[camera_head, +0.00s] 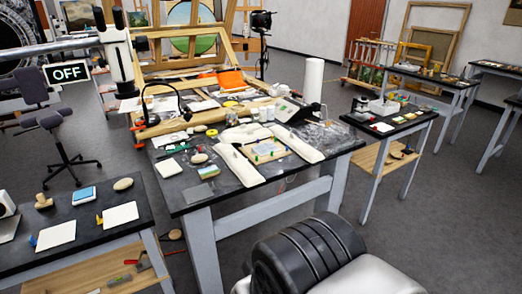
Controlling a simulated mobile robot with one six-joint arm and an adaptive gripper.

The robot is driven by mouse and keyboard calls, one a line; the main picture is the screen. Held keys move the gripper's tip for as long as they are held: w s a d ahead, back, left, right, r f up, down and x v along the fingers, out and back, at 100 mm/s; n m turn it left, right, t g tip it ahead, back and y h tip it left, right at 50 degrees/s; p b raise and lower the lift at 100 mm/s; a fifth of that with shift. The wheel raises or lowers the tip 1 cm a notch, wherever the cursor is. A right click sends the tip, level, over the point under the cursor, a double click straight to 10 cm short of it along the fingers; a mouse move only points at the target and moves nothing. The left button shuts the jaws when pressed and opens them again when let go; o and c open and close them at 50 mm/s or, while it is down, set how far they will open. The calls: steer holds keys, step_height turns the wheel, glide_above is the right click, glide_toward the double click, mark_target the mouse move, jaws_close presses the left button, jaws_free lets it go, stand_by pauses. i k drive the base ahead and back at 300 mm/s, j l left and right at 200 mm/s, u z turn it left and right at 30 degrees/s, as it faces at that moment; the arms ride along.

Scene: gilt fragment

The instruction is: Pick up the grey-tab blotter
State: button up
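Several small white blotter-like squares show in the head view. One square (168,168) lies flat at the left of the central table. One (56,236) with a blue tab and one (120,215) with a yellow-orange tab lie on the lower-left table. Another pale square (381,127) lies on the right table. I cannot make out a grey tab on any of them at this size. My gripper is not in view.
A boom-mounted instrument (119,52) hangs at upper left. A stool (62,140) stands left. Grey floor (430,220) is clear at right.

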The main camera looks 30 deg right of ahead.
mark_target(262, 149)
steer(key=i+l+u, duration=0.15)
steer(key=l, duration=0.2)
steer(key=i+l+u, duration=0.1)
steer(key=i+l, duration=0.15)
steer(key=i+l+u, duration=0.15)
steer(key=l, duration=0.35)
steer(key=i+l+u, duration=0.15)
steer(key=l, duration=0.25)
steer(key=i+l+u, duration=0.15)
steer(key=l, duration=0.25)
steer(key=i+l+u, duration=0.1)
steer(key=l, duration=0.35)
steer(key=i+l+u, duration=0.25)
steer(key=i+l, duration=0.35)
steer(key=l, duration=0.1)
